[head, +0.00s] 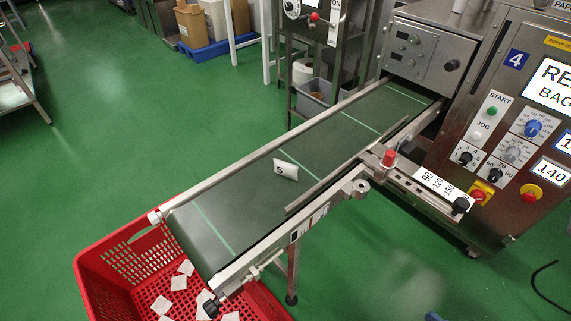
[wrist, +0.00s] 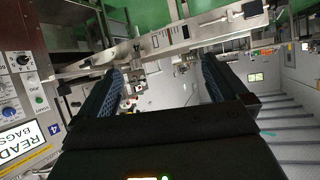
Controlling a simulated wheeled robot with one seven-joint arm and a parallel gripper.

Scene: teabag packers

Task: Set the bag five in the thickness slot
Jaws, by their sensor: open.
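Bag five is a small white bag (head: 286,170) marked with a 5. I cannot make out the thickness slot for certain in either view.
A red crate (head: 118,262) with several small white bags stands at the belt's lower end. A steel control cabinet (head: 515,120) with knobs and buttons stands at the right. Metal rails line the belt. Green floor (head: 130,120) is clear at the left.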

